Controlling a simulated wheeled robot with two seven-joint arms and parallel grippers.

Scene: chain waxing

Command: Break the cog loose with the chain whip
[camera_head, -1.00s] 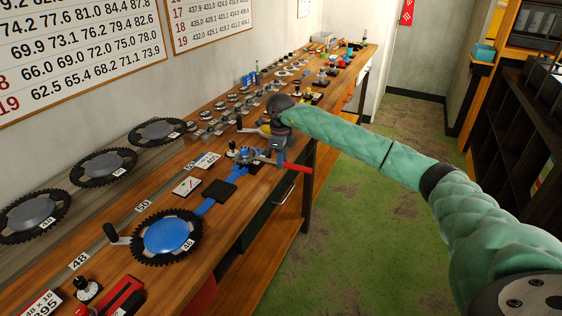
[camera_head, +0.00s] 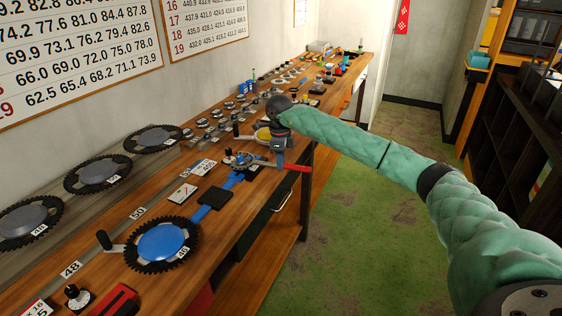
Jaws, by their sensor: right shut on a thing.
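The red-handled tool, which looks like the chain whip (camera_head: 297,168), reaches from the bench's front edge toward a small hub fixture with the cog (camera_head: 238,158). My right gripper (camera_head: 277,158) is above the front edge, shut on the chain whip near its red handle. The handle sticks out past the edge to the right. The whip's far end lies at or beside the cog; it is too small to tell whether its chain is wrapped on the teeth. My fingertips are partly hidden by the hand. My left gripper is not in view.
A blue stand holds a large blue chainring (camera_head: 162,245) near the front of the wooden bench (camera_head: 205,262). Rows of small parts fill the far bench. The green floor (camera_head: 345,250) at right is clear.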

